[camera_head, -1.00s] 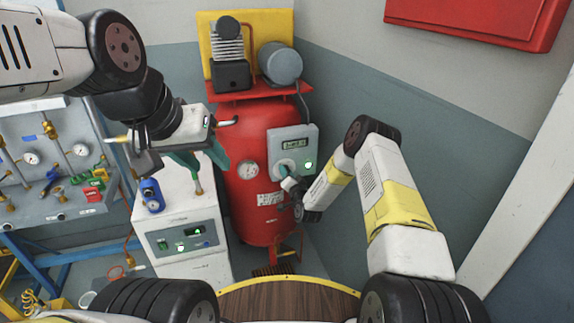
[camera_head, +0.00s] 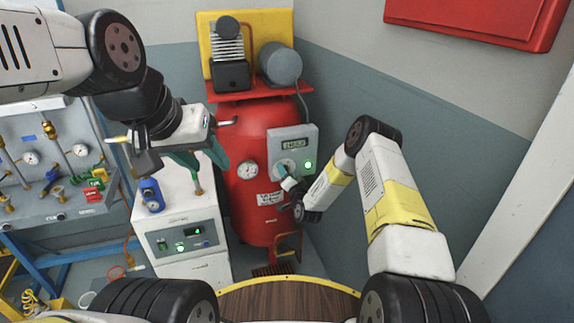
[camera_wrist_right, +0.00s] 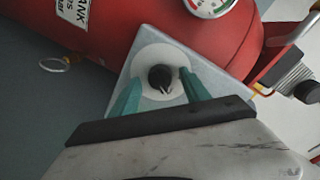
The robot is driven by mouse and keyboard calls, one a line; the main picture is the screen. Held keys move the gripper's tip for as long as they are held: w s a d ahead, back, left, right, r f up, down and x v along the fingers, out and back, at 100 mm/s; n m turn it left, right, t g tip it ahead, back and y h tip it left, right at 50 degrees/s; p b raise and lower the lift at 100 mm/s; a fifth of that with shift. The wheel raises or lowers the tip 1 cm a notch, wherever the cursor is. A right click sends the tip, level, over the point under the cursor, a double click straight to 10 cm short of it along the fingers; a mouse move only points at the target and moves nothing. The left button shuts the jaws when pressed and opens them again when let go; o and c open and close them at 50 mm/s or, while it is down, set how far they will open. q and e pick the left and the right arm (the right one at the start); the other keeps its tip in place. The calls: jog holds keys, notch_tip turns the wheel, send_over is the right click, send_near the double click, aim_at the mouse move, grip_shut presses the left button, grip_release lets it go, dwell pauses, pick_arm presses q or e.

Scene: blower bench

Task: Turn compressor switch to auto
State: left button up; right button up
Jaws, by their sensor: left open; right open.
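The red compressor tank (camera_head: 262,200) stands against the wall corner with a grey control box (camera_head: 303,139) on its front. The box has a small display, a lit green light (camera_head: 308,165) and a switch on a round pale plate. In the right wrist view the black switch knob (camera_wrist_right: 161,77) sits on the pale disc, between the teal fingers of my right gripper (camera_wrist_right: 160,90). The fingers stand apart on both sides of the knob; contact is unclear. In the head view my right gripper (camera_head: 285,173) is at the switch plate. My left gripper (camera_head: 205,165) is open above the white cabinet, apart from the tank.
A white cabinet (camera_head: 180,215) with a blue bottle (camera_head: 151,195) stands left of the tank. A gauge (camera_head: 247,170) is on the tank, left of the box. A gauge panel (camera_head: 50,170) is at far left, and a red wall box (camera_head: 480,20) at upper right.

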jog(key=v, duration=0.7)
jog(key=shift+s, duration=0.35)
jog(key=shift+d+r, duration=0.1)
jog(key=shift+d, duration=0.05)
jog(key=d+r+n+g, duration=0.2)
jog(key=r+n, duration=0.1)
jog(key=r, duration=0.7)
jog(key=d+r+n+g, duration=0.2)
jog(key=r, duration=0.9)
jog(key=s+d+r+n+g+h, duration=0.1)
jog(key=s+d+r+g+h, duration=0.2)
jog(key=s+r, duration=0.75)
jog(key=s+d+r+g, duration=0.1)
jog(key=s+d+r, duration=0.1)
jog(key=s, duration=1.2)
jog(key=s+d+r+n+g, duration=0.1)
jog(key=s+d+r+g, duration=0.1)
jog(key=s, duration=1.3)
jog(key=shift+d+r, duration=0.45)
jog(key=shift+r, duration=0.05)
